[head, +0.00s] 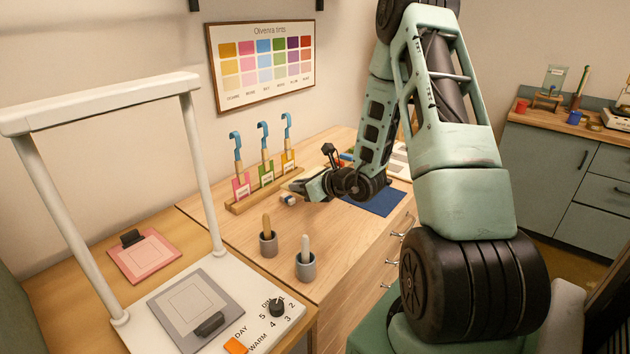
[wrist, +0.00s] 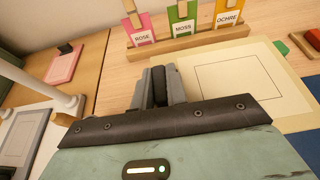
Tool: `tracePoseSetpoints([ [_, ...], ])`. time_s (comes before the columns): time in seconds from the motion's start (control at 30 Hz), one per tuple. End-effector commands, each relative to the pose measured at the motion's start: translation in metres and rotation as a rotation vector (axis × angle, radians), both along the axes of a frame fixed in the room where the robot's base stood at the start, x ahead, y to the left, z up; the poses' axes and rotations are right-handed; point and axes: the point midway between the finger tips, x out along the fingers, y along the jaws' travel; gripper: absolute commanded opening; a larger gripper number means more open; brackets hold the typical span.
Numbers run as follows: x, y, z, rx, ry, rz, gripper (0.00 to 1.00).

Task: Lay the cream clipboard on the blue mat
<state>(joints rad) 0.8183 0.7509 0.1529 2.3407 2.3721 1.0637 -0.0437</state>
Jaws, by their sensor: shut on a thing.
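My gripper (wrist: 157,86) is shut on a dark part at the left edge of the cream clipboard (wrist: 281,112), which looks like its clip. In the wrist view the clipboard extends right from the fingers, with a thin outlined square on its face. I cannot tell whether it touches the table. In the head view my gripper (head: 291,198) is low over the wooden table, in front of the rack, and the clipboard is mostly hidden by my arm. The blue mat (head: 378,203) lies on the table to the right; its edge shows in the wrist view (wrist: 308,157).
A rack (head: 265,191) with pink, green and yellow tags stands behind my gripper. Two grey cups (head: 306,266) (head: 268,244) stand in front. A pink clipboard (head: 145,257) and a white stand (head: 257,290) bearing a grey clipboard (head: 190,298) are left. The mat's visible part is clear.

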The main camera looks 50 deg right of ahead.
Motion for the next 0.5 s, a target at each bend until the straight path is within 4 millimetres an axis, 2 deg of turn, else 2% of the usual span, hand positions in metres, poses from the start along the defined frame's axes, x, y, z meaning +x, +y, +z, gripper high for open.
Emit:
tracePoseSetpoints([
  [0.3,0.000,0.000,-0.046,0.003,0.002,0.000,0.00],
  [0.5,0.000,0.000,-0.060,0.002,0.001,-0.001,0.00],
])
